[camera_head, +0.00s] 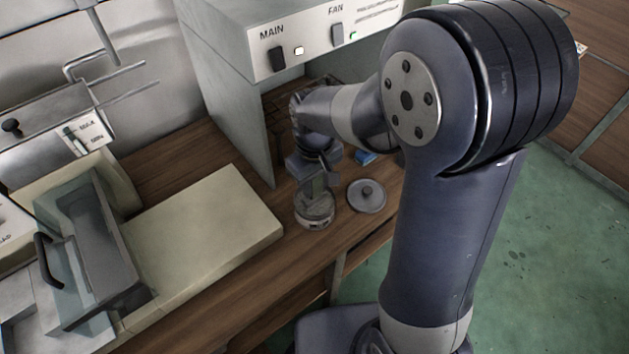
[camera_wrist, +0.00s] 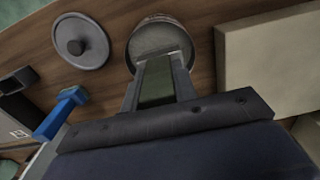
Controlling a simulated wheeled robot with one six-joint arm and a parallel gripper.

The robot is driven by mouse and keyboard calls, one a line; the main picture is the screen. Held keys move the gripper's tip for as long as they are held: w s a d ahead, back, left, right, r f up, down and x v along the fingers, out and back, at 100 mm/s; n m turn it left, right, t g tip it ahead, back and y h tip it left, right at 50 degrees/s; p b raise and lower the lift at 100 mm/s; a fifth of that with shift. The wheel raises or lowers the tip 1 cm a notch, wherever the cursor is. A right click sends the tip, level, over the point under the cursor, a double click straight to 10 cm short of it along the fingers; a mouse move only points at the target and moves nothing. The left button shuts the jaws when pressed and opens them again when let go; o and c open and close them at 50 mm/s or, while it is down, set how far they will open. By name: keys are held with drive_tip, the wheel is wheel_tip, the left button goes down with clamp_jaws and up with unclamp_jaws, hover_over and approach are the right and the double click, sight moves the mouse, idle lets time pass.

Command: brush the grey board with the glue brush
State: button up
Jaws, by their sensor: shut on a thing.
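My gripper (camera_wrist: 160,62) points down at a round metal pot (camera_head: 314,212) on the wooden bench. The pot also shows in the wrist view (camera_wrist: 161,27), at my fingertips. My fingers are shut on a flat dark-green piece (camera_wrist: 157,82), seemingly the glue brush, which reaches to the pot's mouth. Its lower end and bristles cannot be made out. A grey board-like piece (camera_head: 98,236) lies at the left in the head view, beside a clear guard with a black handle; I cannot tell whether it is the grey board.
A thick cream slab (camera_head: 205,232) lies left of the pot. A round grey knobbed lid (camera_head: 367,197) lies right of it. A small blue object (camera_wrist: 60,113) lies near the lid. A cabinet marked MAIN and FAN (camera_head: 300,38) stands behind.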

idle(0.3)
wheel_tip(320, 180, up, 9)
drive_tip(key=p, duration=0.7)
drive_tip(key=shift+r+p, duration=0.15)
drive_tip(key=shift+p, duration=0.2)
idle(0.4)
